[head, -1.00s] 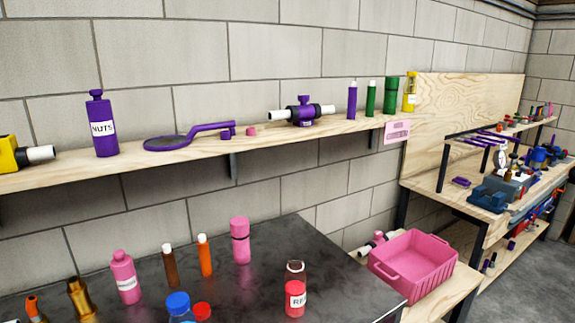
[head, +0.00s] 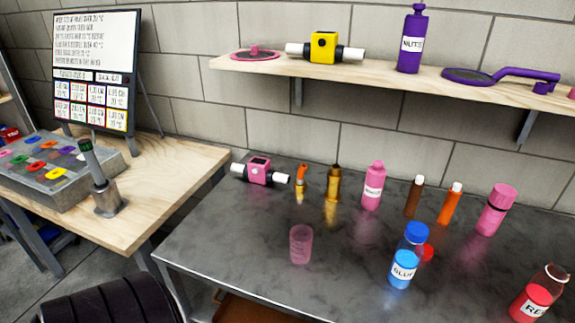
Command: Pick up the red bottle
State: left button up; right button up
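The red bottle (head: 538,293) stands at the right edge of the head view, near the front of the dark metal table (head: 240,249). Neither of my grippers shows in the view.
Several bottles and tubes, including a pink bottle (head: 373,186), line the back. A wall shelf (head: 360,75) hangs above. At left, a wooden table (head: 160,190) holds a grey panel (head: 50,178) and a sign board (head: 97,70).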

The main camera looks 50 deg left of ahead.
aim_at(545, 286)
jog(key=u, duration=1.35)
jog(key=z, duration=1.55)
jog(key=k+j+u, duration=0.1)
jog(key=j, duration=0.45)
jog(key=k+j+u, duration=0.1)
jog(key=j, duration=0.4)
jog(key=k+j+u, duration=0.15)
jog(key=j, duration=0.4)
